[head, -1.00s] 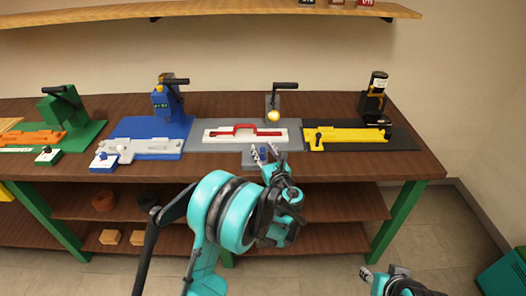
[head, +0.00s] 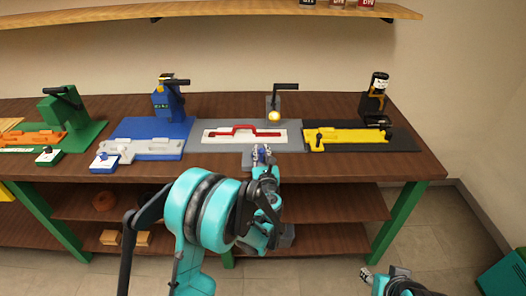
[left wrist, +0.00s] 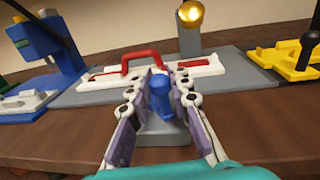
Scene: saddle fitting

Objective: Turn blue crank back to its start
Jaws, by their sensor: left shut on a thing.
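The blue crank (left wrist: 160,90) stands on a small grey block (left wrist: 165,133) at the table's front edge, in front of the grey station. My left gripper (left wrist: 159,82) has its fingers on both sides of the crank's blue knob and is shut on it. In the head view my left gripper (head: 262,152) covers most of the crank, so its arm's angle cannot be told. My right gripper (head: 366,273) shows at the bottom right, away from the table. It is too small to tell if it is open or shut.
Behind the crank lies a white plate with a red handle (head: 243,133). A post with a gold ball (head: 273,116) stands behind that. A yellow fixture (head: 345,137) is at the right, and a blue station (head: 168,120) and a green station (head: 70,112) are at the left.

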